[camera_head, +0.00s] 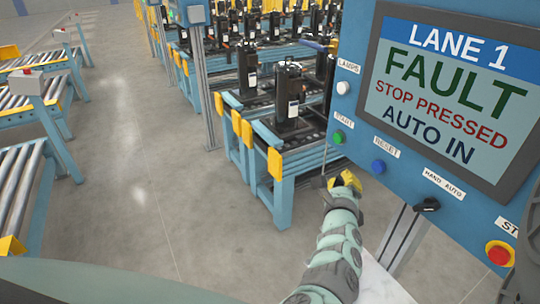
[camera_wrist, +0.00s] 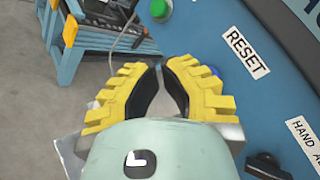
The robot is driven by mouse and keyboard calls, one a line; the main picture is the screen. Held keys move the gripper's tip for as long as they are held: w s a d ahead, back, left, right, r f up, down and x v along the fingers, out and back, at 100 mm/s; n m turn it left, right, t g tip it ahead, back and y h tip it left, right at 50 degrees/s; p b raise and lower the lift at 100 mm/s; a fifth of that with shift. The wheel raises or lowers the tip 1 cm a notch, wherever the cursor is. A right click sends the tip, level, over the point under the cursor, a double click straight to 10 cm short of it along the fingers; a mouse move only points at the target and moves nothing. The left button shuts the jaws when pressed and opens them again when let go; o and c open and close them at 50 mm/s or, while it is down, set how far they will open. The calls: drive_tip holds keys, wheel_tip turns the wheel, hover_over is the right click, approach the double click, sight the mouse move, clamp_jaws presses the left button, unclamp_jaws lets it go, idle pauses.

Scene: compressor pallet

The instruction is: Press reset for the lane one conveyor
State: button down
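The lane 1 panel (camera_head: 405,165) is blue, with a screen (camera_head: 450,90) reading "LANE 1 FAULT STOP PRESSED AUTO IN". The blue reset button (camera_head: 378,167) sits below its RESET label (camera_head: 386,147). In the wrist view the button (camera_wrist: 217,72) is mostly hidden behind the right finger, near the RESET label (camera_wrist: 246,53). My gripper (camera_head: 345,180), with yellow fingers and black pads, is just left of and slightly below the button in the head view, apparently not touching it. In the wrist view its fingertips (camera_wrist: 160,66) meet or nearly meet, with nothing held.
A white lamp button (camera_head: 343,88) and green start button (camera_head: 339,137) are left on the panel. A black hand/auto selector (camera_head: 427,205) and red stop button (camera_head: 499,253) are to the right. Conveyors with dark compressors (camera_head: 291,95) stand behind; roller conveyors (camera_head: 22,185) are at left.

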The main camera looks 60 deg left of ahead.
sight(377, 167)
drive_tip(key=w, duration=0.6)
drive_tip(key=shift+d+p, duration=0.3)
drive_tip(key=shift+w, duration=0.1)
drive_tip(key=c, duration=1.6)
unclamp_jaws()
clamp_jaws()
drive_tip(key=shift+w, duration=0.1)
drive_tip(key=shift+w, duration=0.35)
